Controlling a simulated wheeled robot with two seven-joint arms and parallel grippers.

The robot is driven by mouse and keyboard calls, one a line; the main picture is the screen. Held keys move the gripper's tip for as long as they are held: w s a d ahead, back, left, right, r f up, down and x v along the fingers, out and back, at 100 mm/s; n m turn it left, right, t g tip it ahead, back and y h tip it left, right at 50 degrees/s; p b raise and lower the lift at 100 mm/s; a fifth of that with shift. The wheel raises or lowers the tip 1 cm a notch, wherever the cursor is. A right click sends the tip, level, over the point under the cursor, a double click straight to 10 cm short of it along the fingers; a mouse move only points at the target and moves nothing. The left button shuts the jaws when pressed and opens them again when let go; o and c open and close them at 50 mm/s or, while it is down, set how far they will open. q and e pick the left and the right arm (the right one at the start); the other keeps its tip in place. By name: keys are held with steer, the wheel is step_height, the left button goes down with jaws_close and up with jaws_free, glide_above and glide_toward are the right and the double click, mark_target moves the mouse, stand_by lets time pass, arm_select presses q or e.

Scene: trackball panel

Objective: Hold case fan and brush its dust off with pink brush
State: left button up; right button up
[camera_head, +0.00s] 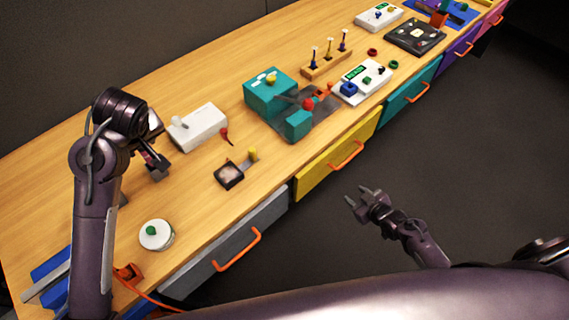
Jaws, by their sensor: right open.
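A small dark square piece with a pale greyish middle (229,176), which looks like the case fan, lies on the wooden table near its front edge. A yellow-tipped piece (252,155) stands just beside it. No brush shows clearly as pink; a small red-tipped piece (225,134) lies behind the fan, too small to identify. My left gripper (157,168) is over the table, left of the fan and apart from it; its finger gap is not clear. My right gripper (360,199) is open and empty, in front of the table over the dark floor.
A white box (198,127) stands behind the fan. A teal machine (270,93) on a grey plate is to the right. A white round item with a green knob (156,235) sits at front left. Drawers with orange handles (237,252) line the front.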

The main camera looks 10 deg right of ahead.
steer(key=w+a+r+n+t+y, duration=0.1)
steer(key=w+r+n+t+y, duration=0.1)
steer(key=w+r, duration=0.5)
steer(key=w+a+r+n+t+y, duration=0.1)
steer(key=w+r+t+y, duration=0.15)
steer(key=r, duration=0.85)
steer(key=n+g+y, duration=0.2)
steer(key=g+y, duration=0.2)
steer(key=y, duration=0.3)
glide_toward(255, 152)
steer(key=shift+w+a+f+t, duration=0.1)
steer(key=shift+w+a+t, duration=0.15)
steer(key=shift+w+a, duration=0.25)
steer(key=shift+a, duration=0.15)
steer(key=shift+x, duration=3.55)
jaws_close()
